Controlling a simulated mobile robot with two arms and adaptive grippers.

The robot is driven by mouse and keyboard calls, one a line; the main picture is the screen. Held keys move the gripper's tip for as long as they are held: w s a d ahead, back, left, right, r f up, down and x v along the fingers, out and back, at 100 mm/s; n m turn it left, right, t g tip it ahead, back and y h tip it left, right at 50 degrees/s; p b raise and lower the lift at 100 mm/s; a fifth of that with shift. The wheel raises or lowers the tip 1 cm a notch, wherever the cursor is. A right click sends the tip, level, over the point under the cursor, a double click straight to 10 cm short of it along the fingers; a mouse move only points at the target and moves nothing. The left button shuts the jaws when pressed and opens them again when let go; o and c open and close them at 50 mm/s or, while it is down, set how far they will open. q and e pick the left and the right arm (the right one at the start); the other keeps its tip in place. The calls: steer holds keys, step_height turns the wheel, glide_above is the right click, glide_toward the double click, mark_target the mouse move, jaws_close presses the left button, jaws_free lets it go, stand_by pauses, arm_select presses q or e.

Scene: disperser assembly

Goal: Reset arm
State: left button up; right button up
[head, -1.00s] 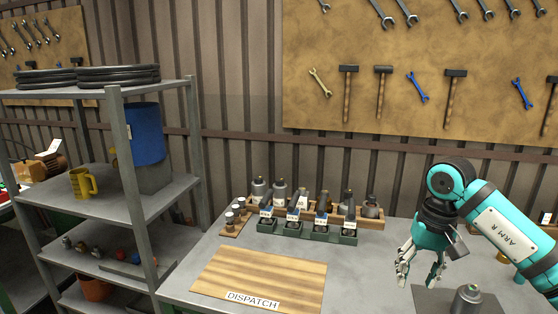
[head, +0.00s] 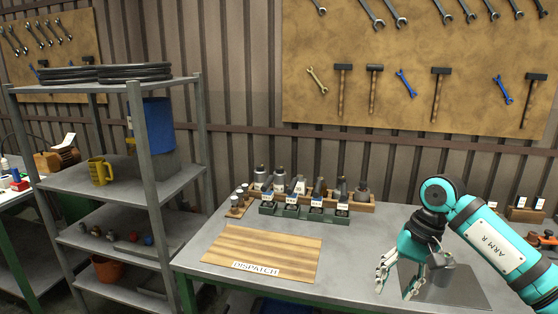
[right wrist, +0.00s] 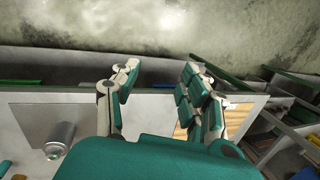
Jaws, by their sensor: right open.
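My right gripper (head: 398,284) hangs fingers-down in front of the right part of the grey workbench (head: 370,235). It is open with nothing between its fingers. In the right wrist view its fingers (right wrist: 161,78) are spread apart over the bench edge and floor. A grey metal canister (right wrist: 60,138) stands upright on a grey mat (right wrist: 35,120) to the left of the fingers, apart from them. In the head view the mat (head: 462,288) lies behind the gripper, which hides part of it. My left gripper is not in view.
A wooden DISPATCH board (head: 262,248) lies bare at the bench's front left. Green holders (head: 298,212) and a wooden rack (head: 345,203) with metal parts stand at the back. A metal shelf (head: 120,180) is at the left. Orange-handled tools (head: 545,240) lie at the far right.

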steer(key=w+a+f+m+t+y, duration=0.3)
steer(key=w+a+f+m+y, duration=0.1)
steer(key=a+f+m+y, duration=1.2)
steer(key=s+d+f+m+t+h, duration=0.1)
steer(key=d+f+m+t+h, duration=0.4)
steer(key=f+m, duration=0.7)
steer(key=s+d+f+m+t+h, duration=0.1)
steer(key=d+f+m+t+h, duration=0.55)
steer(key=m, duration=0.85)
steer(key=s+d+f+m+g+h, duration=0.25)
steer(key=s+f+m, duration=0.45)
steer(key=s+f, duration=0.45)
steer(key=s+d+f+m+g+h, duration=0.2)
steer(key=s+f+m+g+h, duration=0.2)
steer(key=s+f+m, duration=0.55)
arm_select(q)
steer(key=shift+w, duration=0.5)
arm_select(e)
steer(key=s+f+m+g, duration=0.3)
steer(key=s+f, duration=0.2)
steer(key=s, duration=0.9)
steer(key=s+f+m+g+h, duration=0.1)
steer(key=s+f+m+g, duration=0.2)
steer(key=s, duration=1.1)
step_height(320, 180, down, 2)
steer(key=shift+a+f+g, duration=0.15)
steer(key=shift+a+g, duration=0.05)
steer(key=shift+g, duration=0.2)
